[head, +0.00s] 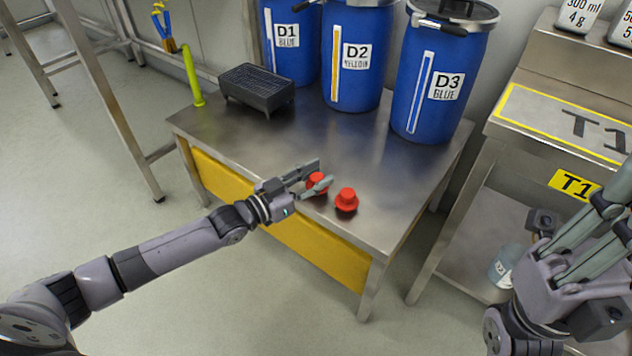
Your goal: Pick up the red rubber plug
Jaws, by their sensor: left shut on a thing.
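Two red rubber plugs show near the front edge of the steel table. One red plug (317,182) is between the fingers of my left gripper (318,178), which is shut on it and partly hides it. I cannot tell whether that plug still touches the table top. The other red plug (346,200) stands upright on the table, just right of the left gripper. My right gripper (600,225) is at the right edge, away from the plugs and partly cut off; its jaw state is unclear.
The steel table (240,150) also bears a dark ribbed box (257,90) and blue drums D1 (287,50), D2 (355,60) and D3 (435,85). A yellow-green post (192,75) stands at its left corner. Bench T1 (560,130) is at right. The table middle is clear.

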